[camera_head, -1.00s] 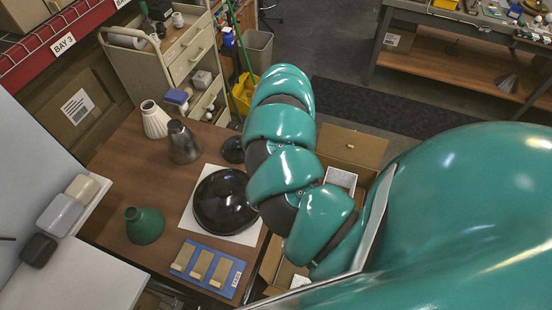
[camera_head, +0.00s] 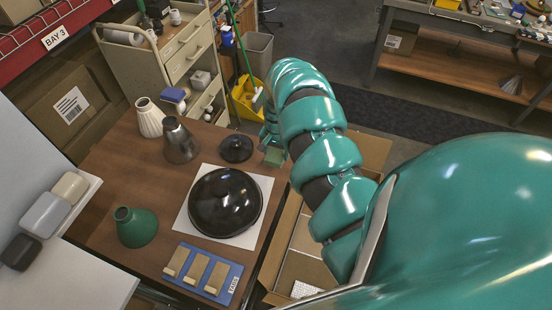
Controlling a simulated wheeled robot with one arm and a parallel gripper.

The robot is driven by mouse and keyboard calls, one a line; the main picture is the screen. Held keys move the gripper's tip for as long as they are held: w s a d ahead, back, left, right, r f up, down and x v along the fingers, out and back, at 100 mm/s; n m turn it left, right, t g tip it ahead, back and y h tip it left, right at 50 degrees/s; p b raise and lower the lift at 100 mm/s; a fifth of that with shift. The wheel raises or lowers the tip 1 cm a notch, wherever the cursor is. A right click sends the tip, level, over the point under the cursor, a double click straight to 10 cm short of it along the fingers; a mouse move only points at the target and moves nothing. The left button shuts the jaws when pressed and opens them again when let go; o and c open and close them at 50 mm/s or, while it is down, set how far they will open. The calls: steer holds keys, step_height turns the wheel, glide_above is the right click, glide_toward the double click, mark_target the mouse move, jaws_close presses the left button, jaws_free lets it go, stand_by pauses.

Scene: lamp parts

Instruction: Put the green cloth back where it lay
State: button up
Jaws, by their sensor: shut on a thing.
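A small dull green piece (camera_head: 273,157) shows at the table's far right edge, just below the end of my arm; it looks like the green cloth. My gripper (camera_head: 271,140) is there too, mostly hidden by my own teal arm links. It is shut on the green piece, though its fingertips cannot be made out. The piece is close to the table edge; I cannot tell whether it touches the table.
The brown table (camera_head: 105,175) holds a large black dome (camera_head: 224,202) on a white sheet, a small black disc (camera_head: 235,148), cone shades, and a blue tray (camera_head: 228,289) with tan blocks. Open cardboard boxes (camera_head: 300,255) stand right of the table. A cart (camera_head: 190,60) stands behind.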

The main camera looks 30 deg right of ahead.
mark_target(276, 151)
steer(key=shift+w+d+f+p, duration=0.3)
steer(key=shift+w+f, duration=0.2)
steer(key=shift+f, duration=0.2)
steer(key=shift+w+d+f+p, duration=0.2)
steer(key=shift+w+d+f, duration=0.1)
steer(key=shift+w+f, duration=0.3)
steer(key=shift+f, duration=0.15)
steer(key=shift+w+f, duration=0.1)
steer(key=shift+f, duration=1.5)
steer(key=shift+f, duration=0.25)
steer(key=o, duration=1.3)
steer(key=shift+r, duration=0.1)
steer(key=shift+c, duration=0.2)
